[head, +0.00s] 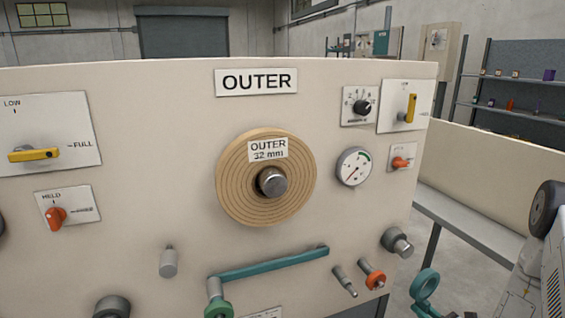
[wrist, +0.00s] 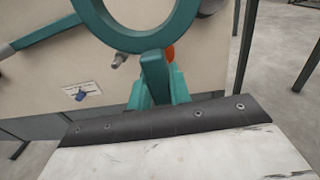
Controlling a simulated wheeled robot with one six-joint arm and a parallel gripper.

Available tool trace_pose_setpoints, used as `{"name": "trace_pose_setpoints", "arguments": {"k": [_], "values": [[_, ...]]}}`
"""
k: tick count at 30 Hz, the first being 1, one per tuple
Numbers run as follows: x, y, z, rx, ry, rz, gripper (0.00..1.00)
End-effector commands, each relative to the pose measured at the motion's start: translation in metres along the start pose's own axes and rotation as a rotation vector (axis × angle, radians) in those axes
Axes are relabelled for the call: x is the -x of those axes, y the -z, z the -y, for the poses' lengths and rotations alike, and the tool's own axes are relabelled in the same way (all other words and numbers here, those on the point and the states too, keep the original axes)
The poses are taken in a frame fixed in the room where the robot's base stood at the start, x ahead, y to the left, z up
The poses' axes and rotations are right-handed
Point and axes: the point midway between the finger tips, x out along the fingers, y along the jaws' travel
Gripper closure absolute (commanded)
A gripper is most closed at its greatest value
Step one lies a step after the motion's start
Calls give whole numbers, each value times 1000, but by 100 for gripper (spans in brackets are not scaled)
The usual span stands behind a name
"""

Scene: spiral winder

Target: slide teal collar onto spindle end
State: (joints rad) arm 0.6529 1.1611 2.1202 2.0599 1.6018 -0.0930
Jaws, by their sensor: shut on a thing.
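The teal collar (head: 425,284) is an open ring with a stem below it, at the lower right of the head view. Its ring (wrist: 186,38) fills the top of the wrist view, and its stem runs down into my gripper (wrist: 158,92). My gripper is shut on the collar; the fingertips are partly hidden by the stem. The spindle end (head: 272,181) is a grey metal stub sticking out from the middle of a tan wound coil (head: 236,192) labelled "OUTER 32 mm". The collar is apart from it, lower and to the right.
The cream panel (head: 150,120) carries a teal crank arm (head: 270,264), a grey stub (head: 398,243), an orange-collared peg (head: 372,277), a gauge (head: 354,167) and yellow and orange switches. A grey bench (head: 470,227) stands to the right.

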Motion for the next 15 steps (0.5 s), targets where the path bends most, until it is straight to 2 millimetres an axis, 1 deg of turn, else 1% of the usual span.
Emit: {"name": "trace_pose_setpoints", "arguments": {"k": [1,5,8,12,15], "values": [[-9,-9,-4,1,7,2,100],[-32,-31,-15,2,30,4,100],[-53,-54,-30,3,38,5,100],[-86,-88,-64,4,21,6,100],[-103,-106,-87,3,-11,3,100]]}}
